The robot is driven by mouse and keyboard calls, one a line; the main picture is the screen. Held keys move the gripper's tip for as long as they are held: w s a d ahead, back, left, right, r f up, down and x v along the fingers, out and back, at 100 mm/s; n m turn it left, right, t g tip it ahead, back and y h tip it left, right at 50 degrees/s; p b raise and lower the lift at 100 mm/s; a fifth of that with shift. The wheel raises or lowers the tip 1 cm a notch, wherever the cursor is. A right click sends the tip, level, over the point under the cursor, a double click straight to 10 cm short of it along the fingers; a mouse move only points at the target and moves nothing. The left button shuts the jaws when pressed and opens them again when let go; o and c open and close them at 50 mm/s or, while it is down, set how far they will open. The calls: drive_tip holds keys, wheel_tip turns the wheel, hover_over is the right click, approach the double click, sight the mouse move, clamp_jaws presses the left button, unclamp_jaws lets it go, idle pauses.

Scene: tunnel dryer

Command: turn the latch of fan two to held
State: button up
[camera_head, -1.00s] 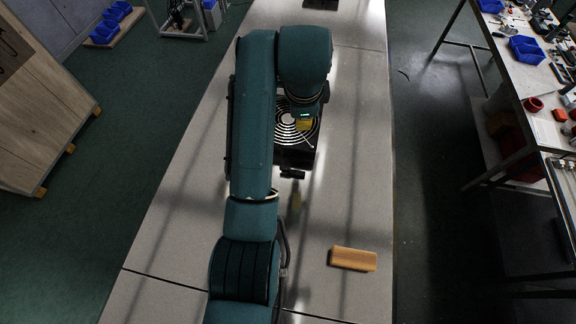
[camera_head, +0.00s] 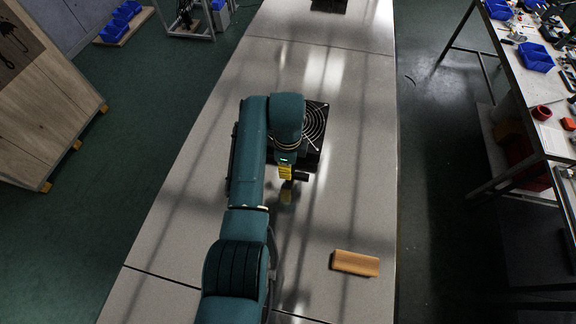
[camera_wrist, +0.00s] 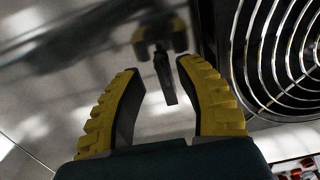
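A fan with a dark housing and a round wire grille (camera_head: 315,121) stands on the grey table, partly behind my arm; it fills the right side of the wrist view (camera_wrist: 285,50). No number is legible on it. A small dark lever, apparently its latch (camera_head: 301,176), sticks out at its near side. In the wrist view a dark bar, likely this latch (camera_wrist: 166,80), shows between the fingertips. My gripper (camera_wrist: 160,72) has yellow ribbed fingers and is open around the bar, with gaps on both sides. The latch's setting cannot be told.
A wooden block (camera_head: 355,263) lies on the table (camera_head: 350,200) to the near right. Another dark unit (camera_head: 329,5) stands at the far end. A blurred yellow-and-dark shape, likely my gripper's reflection, shows in the glossy tabletop.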

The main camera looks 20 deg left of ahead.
drive_tip(key=shift+f, duration=0.9)
clamp_jaws()
